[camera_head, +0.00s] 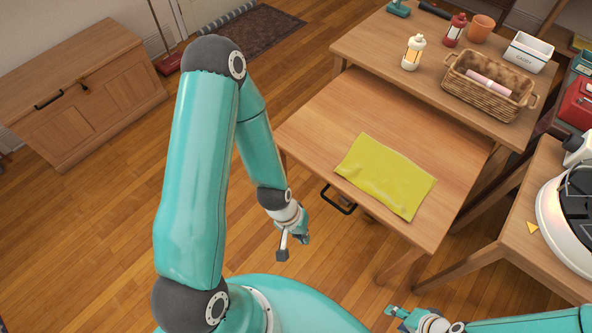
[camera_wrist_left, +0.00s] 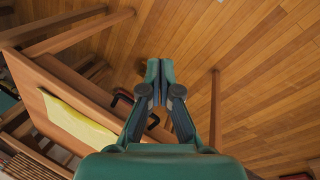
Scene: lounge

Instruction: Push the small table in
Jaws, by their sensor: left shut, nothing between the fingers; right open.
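The small wooden table (camera_head: 330,115) stands partly out from under a taller table, with a yellow cloth (camera_head: 387,177) lying flat on its top. A black handle (camera_head: 338,207) shows below its left edge. In the left wrist view the small table (camera_wrist_left: 62,82) is tilted at the left, with the cloth (camera_wrist_left: 75,122) and a black handle (camera_wrist_left: 121,97). My left gripper (camera_head: 292,248) is shut and empty, in front of the small table and apart from it; its closed fingers show in the wrist view (camera_wrist_left: 160,68). My right gripper (camera_head: 397,318) is open and empty near the bottom edge.
Another table (camera_head: 530,255) with a white round device stands at right. A wooden chest (camera_head: 85,95) stands far left. Floor between is clear.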

